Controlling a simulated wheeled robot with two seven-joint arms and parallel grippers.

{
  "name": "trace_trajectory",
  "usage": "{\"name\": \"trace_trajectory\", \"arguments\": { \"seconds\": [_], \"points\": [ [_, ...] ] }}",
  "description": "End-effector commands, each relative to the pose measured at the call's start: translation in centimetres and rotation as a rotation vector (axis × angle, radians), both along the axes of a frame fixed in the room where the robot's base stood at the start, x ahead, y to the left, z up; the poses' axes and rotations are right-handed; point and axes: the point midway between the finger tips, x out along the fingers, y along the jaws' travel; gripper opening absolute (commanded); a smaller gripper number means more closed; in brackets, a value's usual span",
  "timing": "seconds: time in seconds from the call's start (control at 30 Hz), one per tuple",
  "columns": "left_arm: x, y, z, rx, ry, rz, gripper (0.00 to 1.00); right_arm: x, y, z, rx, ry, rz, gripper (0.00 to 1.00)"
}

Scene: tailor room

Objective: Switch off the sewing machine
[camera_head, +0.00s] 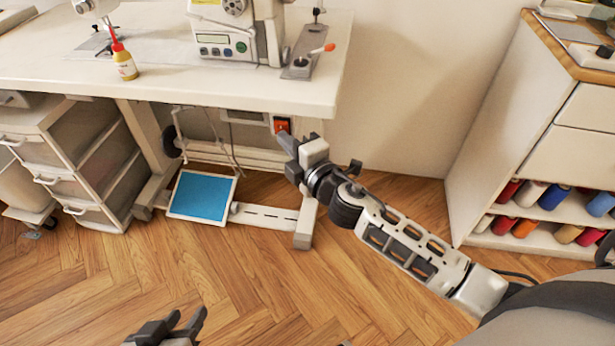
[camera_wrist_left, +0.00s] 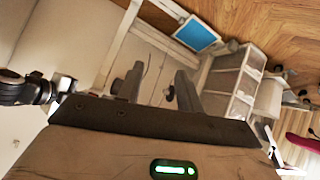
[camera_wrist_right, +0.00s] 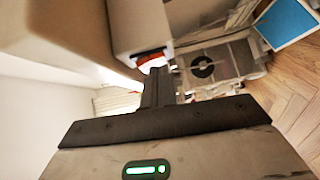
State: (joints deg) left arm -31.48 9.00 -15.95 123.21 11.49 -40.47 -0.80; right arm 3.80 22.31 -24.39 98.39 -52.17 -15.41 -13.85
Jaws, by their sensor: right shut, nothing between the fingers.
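The sewing machine (camera_head: 235,30) stands on the white table (camera_head: 200,85). Its red-orange switch (camera_head: 282,125) is on a box under the table's right front edge; it also shows in the right wrist view (camera_wrist_right: 152,57). My right gripper (camera_head: 286,138) is shut and empty, with its fingertips right by the lower part of the switch. In the right wrist view its shut fingers (camera_wrist_right: 157,75) are just below the switch; I cannot tell whether they touch. My left gripper (camera_head: 185,322) is low at the bottom of the head view, open and empty, its fingers apart in the left wrist view (camera_wrist_left: 155,85).
A blue-topped pedal (camera_head: 203,196) sits under the table. A drawer unit (camera_head: 65,155) stands at the left. A shelf with thread spools (camera_head: 550,195) stands at the right. A yellow bottle (camera_head: 123,62) is on the table. The wooden floor in front is clear.

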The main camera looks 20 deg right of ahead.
Motion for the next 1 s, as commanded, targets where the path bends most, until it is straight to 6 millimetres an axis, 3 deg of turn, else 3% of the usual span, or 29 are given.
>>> {"name": "trace_trajectory", "arguments": {
  "seconds": [0.13, 0.3, 0.5, 0.7, 1.0],
  "points": [
    [0.1, 0.0, 0.1, -0.004, -0.013, 0.000, 0.36, -2.2, 2.8, -0.7, 0.006, 0.004, 0.019, 0.00],
    [0.1, -0.1, 0.2, -0.006, -0.022, 0.000, 0.36, -6.5, 1.7, -1.1, 0.002, 0.006, 0.019, 0.00],
    [0.4, -0.1, 0.3, -0.013, -0.044, 0.002, 0.36, -10.0, 1.0, -1.3, 0.002, 0.005, 0.020, 0.00],
    [0.6, -0.3, 1.2, -0.024, -0.076, 0.001, 0.36, -11.6, 0.7, -1.3, 0.001, 0.003, 0.021, 0.00],
    [0.3, -0.5, 1.1, -0.026, -0.069, -0.004, 0.36, -11.8, 0.7, -1.2, 0.002, 0.001, 0.023, 0.00]
  ]
}}
